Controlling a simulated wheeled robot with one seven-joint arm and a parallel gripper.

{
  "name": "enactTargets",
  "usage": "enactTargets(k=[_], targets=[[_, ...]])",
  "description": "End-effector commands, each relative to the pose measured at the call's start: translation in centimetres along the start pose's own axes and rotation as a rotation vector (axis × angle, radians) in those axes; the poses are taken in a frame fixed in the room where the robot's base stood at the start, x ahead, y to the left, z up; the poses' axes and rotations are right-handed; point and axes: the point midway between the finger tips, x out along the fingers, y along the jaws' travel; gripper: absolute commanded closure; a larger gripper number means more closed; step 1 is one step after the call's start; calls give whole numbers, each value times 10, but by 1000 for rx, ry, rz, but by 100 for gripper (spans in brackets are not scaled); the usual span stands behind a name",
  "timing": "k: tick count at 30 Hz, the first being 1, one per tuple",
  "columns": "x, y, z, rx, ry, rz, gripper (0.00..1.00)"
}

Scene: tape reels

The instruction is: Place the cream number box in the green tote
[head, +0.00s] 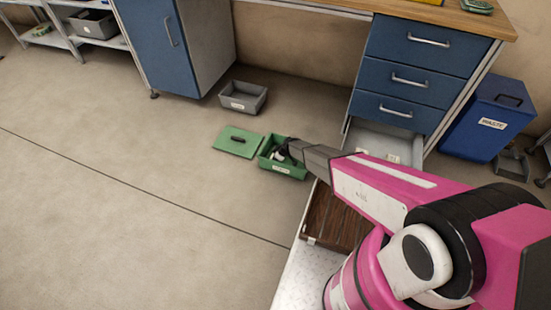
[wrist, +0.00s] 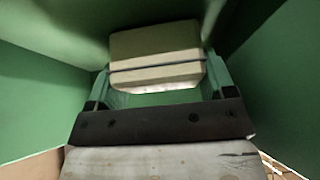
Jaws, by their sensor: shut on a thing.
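The green tote (head: 285,172) stands open on the floor, with a pale label on its front wall. My gripper (head: 281,153) reaches down into it from the right. In the wrist view, green tote walls (wrist: 40,105) surround my gripper (wrist: 158,76). The cream number box (wrist: 155,45) is between the two fingers, which are shut on it. A dark line runs across the box. No number can be read on it. Shadow hides whether the box touches the tote floor. In the head view the box cannot be told apart from the gripper.
A green lid (head: 238,141) lies on the floor left of the tote. A grey bin (head: 243,97) stands behind it. An open drawer (head: 385,142) of the blue cabinet (head: 420,60) juts out at right, near my arm. A blue waste bin (head: 488,122) stands farther right. The left floor is clear.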

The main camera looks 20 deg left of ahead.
Motion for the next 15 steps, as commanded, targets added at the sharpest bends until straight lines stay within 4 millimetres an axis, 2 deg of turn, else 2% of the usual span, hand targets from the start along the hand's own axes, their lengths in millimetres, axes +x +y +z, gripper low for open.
enactTargets(k=[9, 10, 11, 12, 15], targets=[[2, 0, 1, 0, 0, 0, 48], [2, 0, 1, 0, 0, 0, 17], [2, 0, 1, 0, 0, 0, 7], [2, 0, 1, 0, 0, 0, 0], [2, 0, 1, 0, 0, 0, 0]])
